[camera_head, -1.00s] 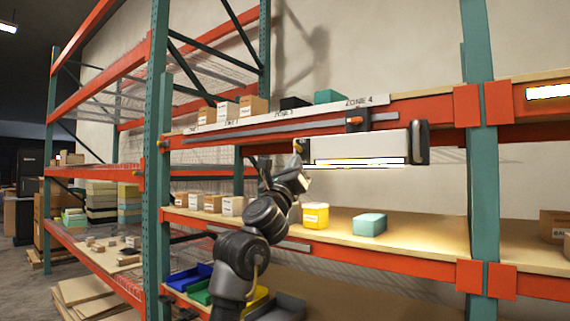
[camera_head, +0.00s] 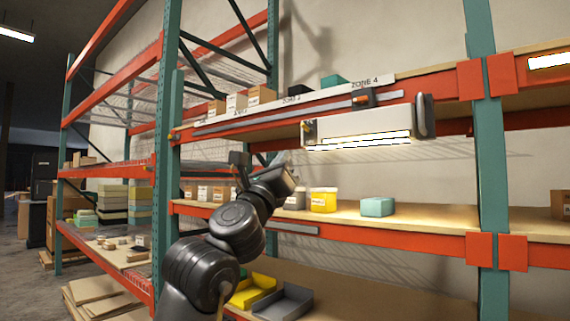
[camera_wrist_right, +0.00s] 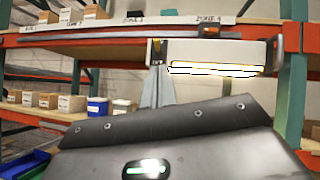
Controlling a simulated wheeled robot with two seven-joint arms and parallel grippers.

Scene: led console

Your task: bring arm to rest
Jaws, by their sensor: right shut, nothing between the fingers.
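In the right wrist view the grey closed fingers (camera_wrist_right: 157,88) stand up behind the black gripper body. The white console (camera_head: 358,128) hangs under the upper shelf beam, with a lit strip along its bottom and a dark grey end on the right. It also shows in the right wrist view (camera_wrist_right: 215,52). My left gripper is not in view.
The lower shelf holds a yellow tub (camera_head: 323,201), a teal block (camera_head: 377,207) and several cartons (camera_head: 205,193). A grey bin (camera_head: 284,302) and a yellow bin (camera_head: 249,292) are below. A teal rack upright (camera_head: 489,180) stands right. Open space lies before the console.

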